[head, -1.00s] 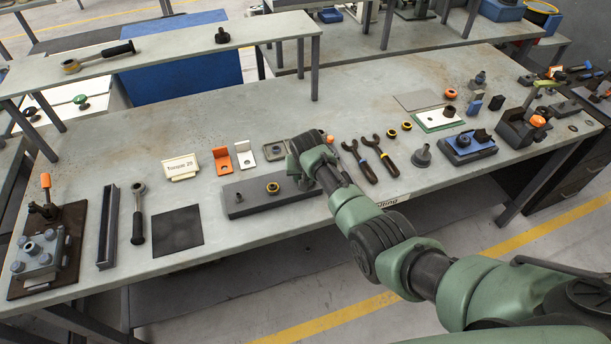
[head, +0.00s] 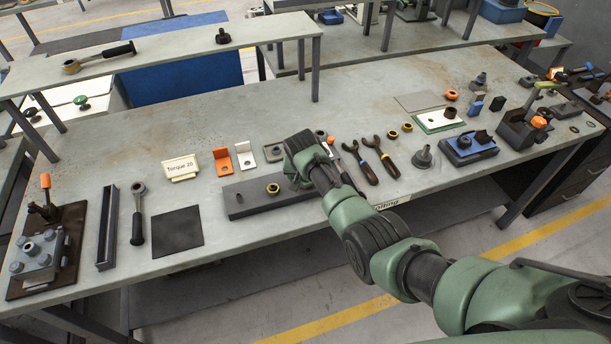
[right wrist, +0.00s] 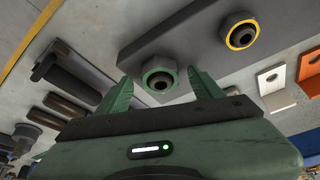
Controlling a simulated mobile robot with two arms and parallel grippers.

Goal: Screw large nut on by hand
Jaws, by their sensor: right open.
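A dark grey block (head: 250,203) lies near the table's front edge. A yellow-ringed hex nut (head: 273,188) sits on it and also shows in the right wrist view (right wrist: 241,33). A green-ringed hex nut (right wrist: 160,77) is on the same block, around a dark round centre; in the head view my gripper hides it. My right gripper (right wrist: 159,80) is open, its green fingers on either side of the green-ringed nut with gaps. In the head view my right wrist (head: 301,150) is over the block's right end. I cannot tell the nut's thread engagement. My left gripper is out of view.
Two open-end wrenches (head: 372,160) lie right of my arm. Orange (head: 222,162) and white (head: 245,155) angle brackets stand behind the block. The table's middle back is clear.

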